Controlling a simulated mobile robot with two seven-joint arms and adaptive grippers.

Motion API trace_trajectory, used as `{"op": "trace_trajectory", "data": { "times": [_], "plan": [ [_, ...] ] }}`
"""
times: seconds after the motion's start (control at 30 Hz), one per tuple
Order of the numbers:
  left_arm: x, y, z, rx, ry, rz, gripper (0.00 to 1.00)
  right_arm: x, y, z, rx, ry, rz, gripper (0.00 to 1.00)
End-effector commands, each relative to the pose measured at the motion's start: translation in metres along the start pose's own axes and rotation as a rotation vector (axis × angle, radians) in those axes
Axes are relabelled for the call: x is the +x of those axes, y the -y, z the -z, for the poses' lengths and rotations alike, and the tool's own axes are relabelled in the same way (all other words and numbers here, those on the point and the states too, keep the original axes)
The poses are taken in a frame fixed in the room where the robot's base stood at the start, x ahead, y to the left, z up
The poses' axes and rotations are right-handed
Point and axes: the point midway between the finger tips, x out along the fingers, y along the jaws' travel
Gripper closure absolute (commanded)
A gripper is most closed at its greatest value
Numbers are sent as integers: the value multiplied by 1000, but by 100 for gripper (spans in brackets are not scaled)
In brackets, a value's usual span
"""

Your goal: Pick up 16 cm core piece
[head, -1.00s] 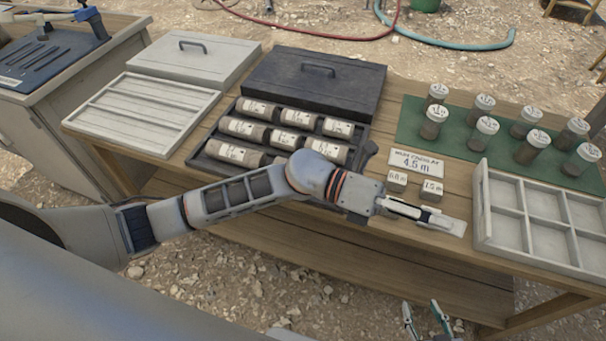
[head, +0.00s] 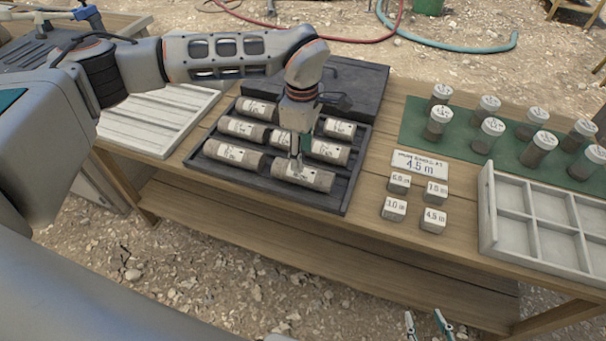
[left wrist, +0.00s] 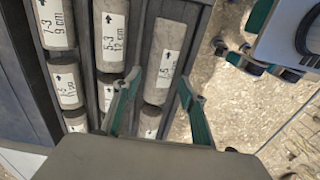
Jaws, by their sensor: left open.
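The core pieces are grey cylinders with white labels, lying in rows in a dark core tray (head: 347,196). My left gripper (head: 299,163) points down at the front-row right core piece (head: 304,176). In the left wrist view its open fingers (left wrist: 158,78) stand either side of that core piece (left wrist: 172,38), whose label seems to read 16 cm; I cannot tell whether they touch it. A core piece labelled 12 cm (left wrist: 109,35) and one labelled 9 cm (left wrist: 53,25) lie to its left. My right gripper (head: 428,322) is at the bottom edge, its fingers apart and empty.
A dark lid (head: 350,80) lies behind the tray, and a white slotted tray (head: 150,120) to its left. To the right are small marked blocks (head: 394,208), a 4.5 m card (head: 420,164), capped jars (head: 488,135) on green cloth and a white compartment tray (head: 487,215).

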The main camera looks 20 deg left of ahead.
Motion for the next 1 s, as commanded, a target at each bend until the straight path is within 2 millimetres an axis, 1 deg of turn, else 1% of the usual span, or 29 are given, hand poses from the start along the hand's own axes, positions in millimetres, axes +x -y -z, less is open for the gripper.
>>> {"op": "trace_trajectory", "data": {
  "times": [0.03,0.17,0.4,0.5,0.6,0.8,0.83,0.87,0.9,0.97,1.0],
  "plan": [
    [9,2,-1,0,1,5,58,1,0,-2,0,2,0,60],
    [21,2,-2,0,4,5,58,1,1,-3,-2,3,1,60],
    [55,4,-4,1,6,7,58,3,1,-7,-4,7,1,60],
    [65,4,-4,1,6,5,58,3,1,-8,-5,8,1,60],
    [68,3,-4,0,6,4,58,3,1,-7,-6,7,0,60],
    [68,3,-4,1,6,2,58,3,0,-6,-7,5,-1,60],
    [68,3,-4,1,5,2,63,3,0,-6,-7,4,-1,60],
    [68,3,-4,1,6,3,71,3,0,-6,-6,4,-1,60],
    [68,3,-4,1,6,3,82,3,0,-6,-6,4,-2,60],
    [68,3,-4,1,6,3,97,3,0,-6,-6,4,-2,60],
    [68,3,-4,1,6,3,100,3,0,-6,-6,4,-2,60]
  ]
}}
